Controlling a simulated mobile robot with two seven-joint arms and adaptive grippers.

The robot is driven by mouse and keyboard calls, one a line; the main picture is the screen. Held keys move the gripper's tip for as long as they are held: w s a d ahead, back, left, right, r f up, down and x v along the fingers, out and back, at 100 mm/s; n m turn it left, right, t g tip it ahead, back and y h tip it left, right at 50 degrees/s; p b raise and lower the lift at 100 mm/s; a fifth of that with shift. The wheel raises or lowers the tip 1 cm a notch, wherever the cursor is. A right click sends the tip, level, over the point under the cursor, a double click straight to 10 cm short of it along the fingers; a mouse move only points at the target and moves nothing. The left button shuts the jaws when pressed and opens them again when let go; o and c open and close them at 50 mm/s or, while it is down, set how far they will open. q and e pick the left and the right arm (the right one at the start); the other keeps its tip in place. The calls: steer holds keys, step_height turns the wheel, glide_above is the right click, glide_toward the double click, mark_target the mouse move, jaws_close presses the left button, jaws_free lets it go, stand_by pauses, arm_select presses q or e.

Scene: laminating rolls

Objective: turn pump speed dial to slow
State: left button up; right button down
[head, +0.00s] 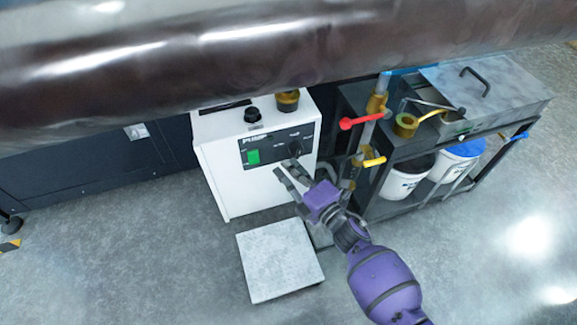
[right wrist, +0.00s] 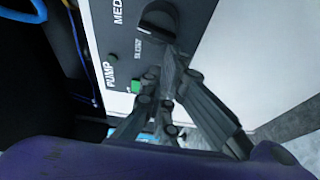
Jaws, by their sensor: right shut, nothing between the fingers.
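The white pump unit (head: 225,177) stands on the floor with a dark control panel (head: 273,148) marked PUMP. The black speed dial (head: 295,147) is on the panel's right part. It also shows at the top of the right wrist view (right wrist: 160,17), partly hidden by my fingers, with MED and SLOW lettering near it. In the right wrist view the fingers (right wrist: 160,85) converge near the panel. My left gripper is out of view.
A green switch (head: 253,156) is left of the dial. A dark rack (head: 372,205) with pipes, a red-handled valve (head: 360,121) and white buckets (head: 405,178) stands close on the right. A large shiny roll (head: 200,55) crosses above. A pale slab (head: 280,260) lies in front.

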steer(key=shift+w+d+f+n+g+h+p, duration=0.2)
steer(key=shift+d+f+n+h+p, duration=0.3)
steer(key=shift+n, duration=0.95)
steer(key=shift+w+d+f+n+g+h+p, duration=0.1)
steer(key=shift+d+f+n+g+h+p, duration=0.35)
steer(key=shift+n, duration=1.05)
steer(key=shift+w+d+f+n+g+h+p, duration=0.1)
steer(key=shift+d+f+n+h+p, duration=0.15)
steer(key=shift+n+h+p, duration=0.8)
steer(key=shift+n+y+b, duration=0.3)
steer(key=shift+n+b, duration=0.15)
steer(key=shift+n, duration=0.15)
steer(key=shift+d+f, duration=0.15)
steer(key=shift+d, duration=0.15)
steer(key=shift+w, duration=0.1)
